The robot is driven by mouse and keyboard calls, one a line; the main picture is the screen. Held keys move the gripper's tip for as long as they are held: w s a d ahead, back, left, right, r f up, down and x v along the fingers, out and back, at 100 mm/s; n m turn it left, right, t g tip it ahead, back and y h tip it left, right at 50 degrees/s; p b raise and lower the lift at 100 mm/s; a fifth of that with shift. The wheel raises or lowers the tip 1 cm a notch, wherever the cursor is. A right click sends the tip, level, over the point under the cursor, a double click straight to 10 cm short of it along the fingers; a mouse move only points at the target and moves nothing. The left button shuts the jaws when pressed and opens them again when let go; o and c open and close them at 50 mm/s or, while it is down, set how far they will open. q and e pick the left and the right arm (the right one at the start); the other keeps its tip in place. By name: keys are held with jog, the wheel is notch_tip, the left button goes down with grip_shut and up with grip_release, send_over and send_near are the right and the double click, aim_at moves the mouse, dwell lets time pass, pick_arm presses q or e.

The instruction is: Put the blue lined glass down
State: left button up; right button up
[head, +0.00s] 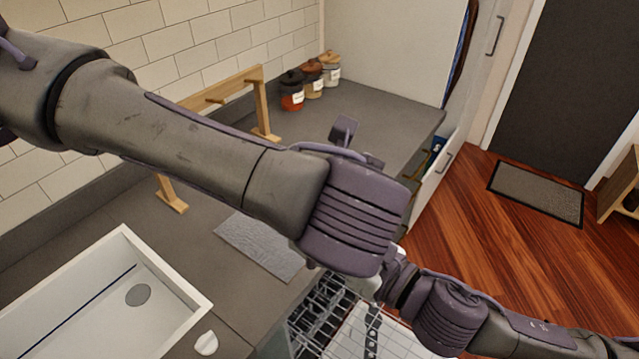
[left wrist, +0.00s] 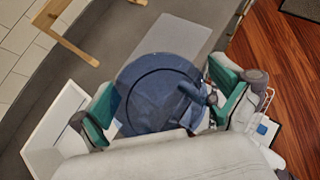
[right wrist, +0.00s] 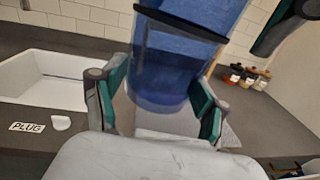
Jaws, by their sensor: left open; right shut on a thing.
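The blue lined glass (right wrist: 175,70) is upright in the right wrist view, with a dark band around it. My right gripper (right wrist: 160,103) is shut on its lower part, one green-padded finger on each side. In the left wrist view the glass (left wrist: 158,92) is seen end-on as a round blue shape. My left gripper (left wrist: 163,100) is open, with its fingers apart on either side of the glass; I cannot tell whether they touch it. In the head view my left arm covers the glass and both gripper tips.
A grey mat (head: 258,245) lies on the counter (head: 375,115) beside the white sink (head: 180,290). A white plug (head: 206,343), a wooden rack (head: 262,105) and lidded jars (head: 312,80) stand around it. An open dish rack (head: 318,310) is below the counter edge.

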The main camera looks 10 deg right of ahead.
pick_arm(q)
jog(key=shift+c, duration=0.3)
jog(key=c, duration=1.1)
jog(key=shift+c, duration=1.1)
pick_arm(e)
jog(key=o, duration=1.2)
